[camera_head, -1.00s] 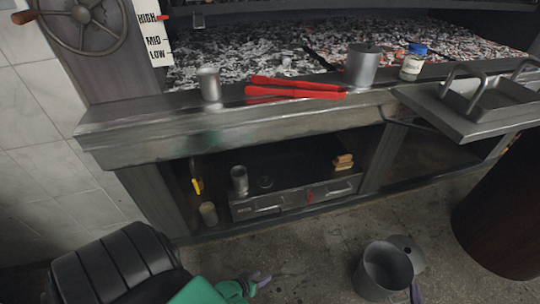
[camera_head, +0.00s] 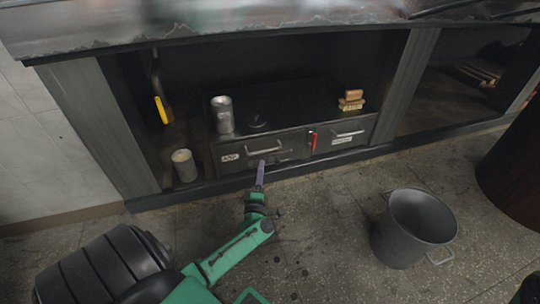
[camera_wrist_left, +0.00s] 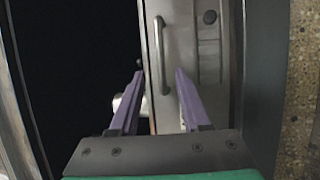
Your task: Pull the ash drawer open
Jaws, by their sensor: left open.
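The ash drawer (camera_head: 288,155) is the left one of two dark drawers low under the grill. It looks shut, with a small label at its left and a pale bar handle (camera_head: 263,149). My left gripper (camera_head: 261,168) is just in front of the drawer, slightly below the handle in the head view. In the left wrist view the open fingers (camera_wrist_left: 159,73) point toward the drawer front (camera_wrist_left: 205,30), and the bar handle (camera_wrist_left: 161,55) appears between and beyond their tips. I cannot tell whether they touch it. My right gripper is not in view.
A red catch (camera_head: 313,141) sits beside the right drawer (camera_head: 340,141). A metal canister (camera_head: 222,114) and wooden blocks (camera_head: 351,100) stand on top. A cup (camera_head: 185,165) is at the left. A metal bucket (camera_head: 412,228) stands on the floor at the right.

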